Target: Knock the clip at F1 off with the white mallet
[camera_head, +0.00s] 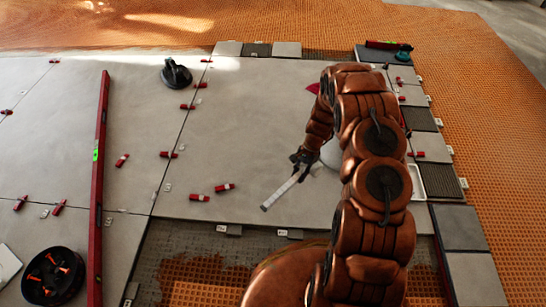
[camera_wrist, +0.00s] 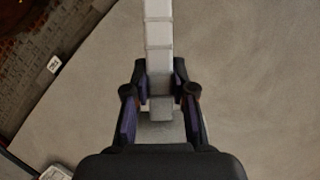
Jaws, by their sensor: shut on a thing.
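My gripper (camera_head: 302,160) is shut on a pale, banded bar, the white mallet (camera_head: 280,193), held above the large grey tile. In the head view the bar points down and left from my fingers. In the wrist view the mallet (camera_wrist: 159,35) runs from between my fingertips (camera_wrist: 160,88) out past the top edge. I cannot make out its head. Red clips lie or stand at the tile joints, among them a pair (camera_head: 199,197) and (camera_head: 224,187) left of the mallet, and one (camera_head: 168,154) on the joint. Tags are too small to read, so I cannot tell which clip is named.
A long red level (camera_head: 100,150) lies across the left tiles. A black suction cup (camera_head: 176,74) sits at the back. A black bucket (camera_head: 52,276) with orange-red pieces stands at the lower left. A white rounded object (camera_head: 331,152) is partly behind my arm. Orange matting borders the right.

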